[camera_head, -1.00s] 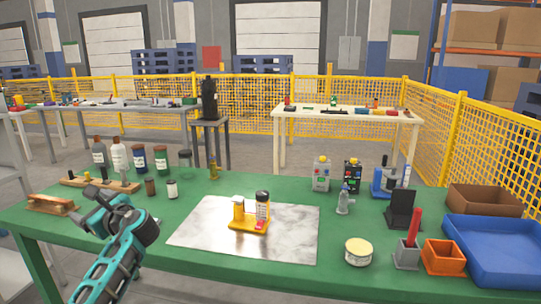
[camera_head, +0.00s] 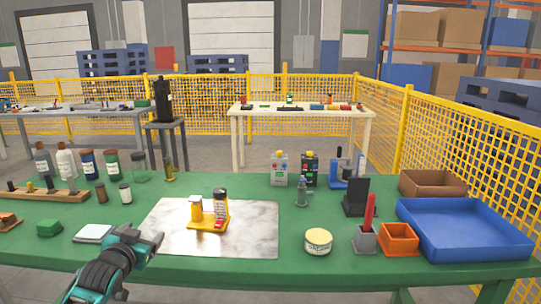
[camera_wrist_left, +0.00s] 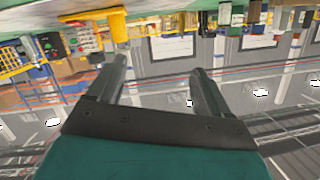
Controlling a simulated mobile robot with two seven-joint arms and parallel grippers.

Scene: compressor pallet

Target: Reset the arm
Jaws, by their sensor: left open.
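My left gripper (camera_head: 143,237) is over the front edge of the green table (camera_head: 330,198), just in front of the marbled grey mat (camera_head: 260,230). In the left wrist view its two fingers (camera_wrist_left: 160,80) stand apart with nothing between them. That view appears upside down, with the table along the top. A yellow holder (camera_head: 209,222) with a small white-and-yellow piece and a dark-capped bottle (camera_head: 220,205) stands on the mat, beyond the gripper and to its right. My right gripper does not show.
A white square item (camera_head: 94,233) and a green block (camera_head: 48,228) lie left of my gripper. A round tin (camera_head: 318,241), an orange bin (camera_head: 399,239) and a blue tray (camera_head: 465,250) stand right. Bottles and jars line the back left. The table between mat and tin is clear.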

